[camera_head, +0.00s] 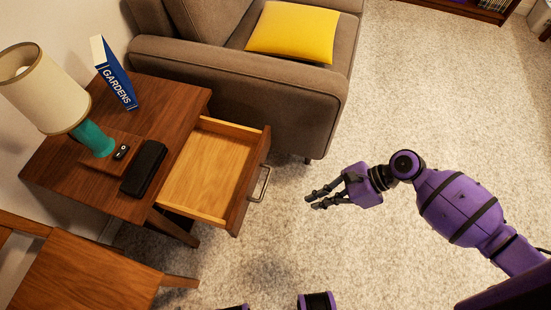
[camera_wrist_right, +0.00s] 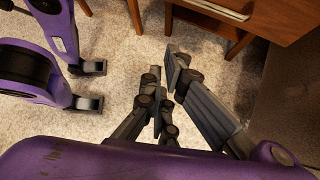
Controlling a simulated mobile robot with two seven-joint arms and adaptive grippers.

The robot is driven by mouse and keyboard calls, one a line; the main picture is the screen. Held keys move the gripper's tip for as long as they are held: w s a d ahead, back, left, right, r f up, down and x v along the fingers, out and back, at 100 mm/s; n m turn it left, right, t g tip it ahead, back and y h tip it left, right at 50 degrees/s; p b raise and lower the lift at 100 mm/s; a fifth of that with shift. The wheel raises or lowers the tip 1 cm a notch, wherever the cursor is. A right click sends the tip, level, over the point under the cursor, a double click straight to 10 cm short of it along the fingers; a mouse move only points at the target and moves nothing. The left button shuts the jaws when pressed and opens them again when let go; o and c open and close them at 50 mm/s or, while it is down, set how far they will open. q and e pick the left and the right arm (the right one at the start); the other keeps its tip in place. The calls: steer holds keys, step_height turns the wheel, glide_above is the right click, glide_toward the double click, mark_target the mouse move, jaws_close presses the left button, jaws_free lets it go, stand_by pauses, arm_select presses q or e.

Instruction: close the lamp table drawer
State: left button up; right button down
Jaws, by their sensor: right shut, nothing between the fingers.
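The lamp table (camera_head: 110,200) is dark wood and stands at the left in the head view. Its drawer (camera_head: 205,178) is pulled out toward the right and looks empty inside. The drawer front carries a metal handle (camera_head: 261,184). My right gripper (camera_head: 312,198) is shut and empty, to the right of the handle and apart from it, over the carpet. In the right wrist view the gripper's fingers (camera_wrist_right: 165,75) show up close, with the drawer front (camera_wrist_right: 270,20) at the top right. My left gripper is not in view.
A lamp (camera_head: 95,135), a blue book (camera_head: 113,75) and a black case (camera_head: 144,167) are on the table top. A brown sofa (camera_head: 235,90) with a yellow cushion (camera_head: 293,31) stands behind the drawer. A wooden chair (camera_head: 85,275) is at lower left. Carpet (camera_head: 440,110) at the right is clear.

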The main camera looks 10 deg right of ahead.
steer(key=w+d+r+m+t+y, duration=0.1)
steer(key=w+d+r+m+t, duration=0.15)
steer(key=w+r+t, duration=0.5)
steer(key=g+b, duration=0.2)
glide_toward(261, 159)
step_height(261, 159, down, 3)
steer(key=w+a, duration=0.2)
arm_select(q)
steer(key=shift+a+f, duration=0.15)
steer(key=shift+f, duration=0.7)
arm_select(e)
steer(key=shift+w+a+r, duration=0.1)
steer(key=shift+w+a, duration=0.05)
steer(key=shift+a, duration=0.65)
